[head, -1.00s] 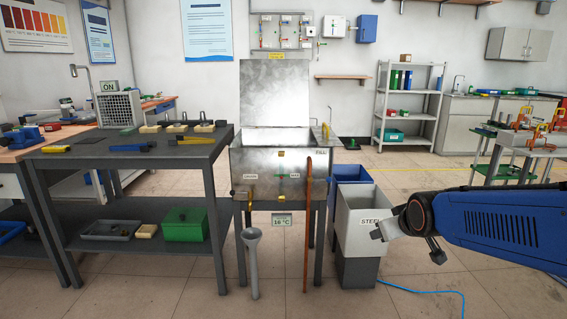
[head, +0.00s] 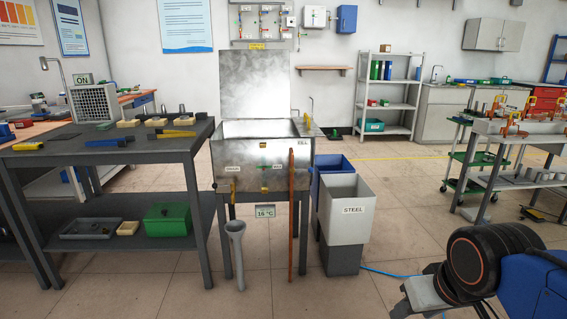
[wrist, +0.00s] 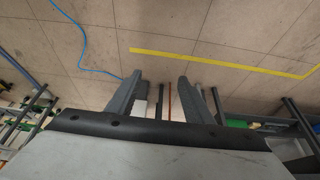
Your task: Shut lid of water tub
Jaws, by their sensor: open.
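The water tub (head: 240,172) is a metal box on legs in the middle of the head view. Its lid (head: 258,84) stands upright at the back edge, so the tub is open on top. My gripper (head: 440,305) is at the lower right of the head view, well in front of the tub and to its right, partly cut off by the frame edge. In the wrist view my gripper (wrist: 155,82) has its two fingers apart with nothing held between them.
A grey bin marked STEEL (head: 347,228) and a blue bin (head: 330,165) stand right of the tub. A dark table (head: 105,155) with tools stands close on its left. A blue cable (head: 395,272) lies on the floor. Open floor lies in front.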

